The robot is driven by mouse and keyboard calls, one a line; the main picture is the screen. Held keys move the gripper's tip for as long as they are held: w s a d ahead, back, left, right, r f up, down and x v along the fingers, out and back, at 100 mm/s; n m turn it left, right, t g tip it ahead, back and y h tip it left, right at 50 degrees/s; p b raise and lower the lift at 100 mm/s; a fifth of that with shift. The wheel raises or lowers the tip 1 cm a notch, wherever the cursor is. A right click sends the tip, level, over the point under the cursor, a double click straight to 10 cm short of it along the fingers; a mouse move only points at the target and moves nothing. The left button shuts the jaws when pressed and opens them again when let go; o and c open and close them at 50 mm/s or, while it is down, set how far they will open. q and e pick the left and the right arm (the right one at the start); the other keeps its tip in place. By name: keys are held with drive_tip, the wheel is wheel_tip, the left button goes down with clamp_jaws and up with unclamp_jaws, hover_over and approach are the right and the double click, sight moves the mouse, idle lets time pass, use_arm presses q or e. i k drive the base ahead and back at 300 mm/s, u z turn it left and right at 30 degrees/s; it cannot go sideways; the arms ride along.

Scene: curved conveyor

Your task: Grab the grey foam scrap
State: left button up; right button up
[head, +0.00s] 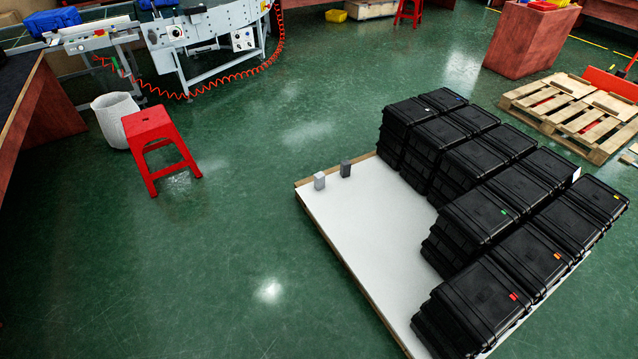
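Two small upright blocks stand near the far left corner of a low platform with a white top (360,235). One is a light grey block (319,181), and the other is a dark grey block (346,168) just to its right. They are apart from each other. Either could be the grey foam scrap; I cannot tell which from this view. Neither of my grippers is in view.
Stacks of black cases (480,215) fill the right side of the platform. A red stool (150,125) and a pale bin (117,115) stand at left. A conveyor (215,25) is at the back, wooden pallets (575,110) at right. Green floor left of the platform is clear.

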sight(319, 178)
drive_tip(key=u, duration=0.9)
drive_tip(key=i, duration=2.25)
drive_tip(key=z, duration=2.95)
